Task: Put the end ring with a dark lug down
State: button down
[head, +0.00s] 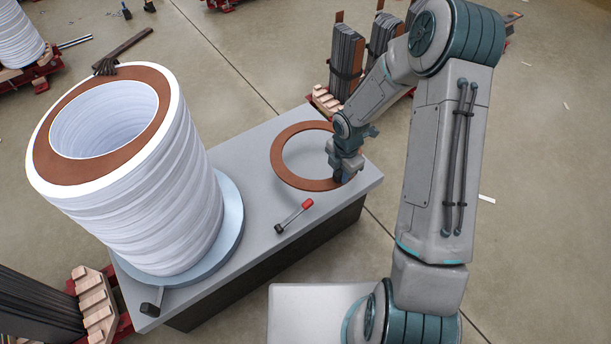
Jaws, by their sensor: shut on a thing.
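A flat brown ring (303,184) is level at the right part of the grey table. My gripper (343,179) is shut on the ring's front right edge, with its fingers pointing down. I cannot tell whether the ring touches the table or is just above it. No dark lug shows clearly on this ring; the gripper covers part of its rim. A tall white ribbed cylinder (150,215) stands on a pale round base at the left. A brown ring face (52,155) forms its top, and a dark piece (104,68) shows at its far edge.
The grey table (240,150) has bare room between cylinder and held ring. A red-handled tool (295,215) lies in front of the ring. A dark block (152,302) is at the near left corner. Dark stacked plates (346,62) stand behind the table.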

jog(key=w+a+f+b, duration=0.1)
jog(key=a, duration=0.1)
jog(key=w+a+f+b, duration=0.1)
jog(key=a+f, duration=0.1)
jog(key=a, duration=0.1)
jog(key=w+a+f, duration=0.2)
jog(key=shift+w+a+f+b, duration=0.1)
jog(key=shift+a+f+b, duration=0.15)
jog(key=shift+a+b, duration=0.15)
jog(key=shift+f+b, duration=0.95)
jog(key=shift+f, duration=1.1)
jog(key=c, duration=1.2)
grip_release()
jog(key=shift+o, duration=0.2)
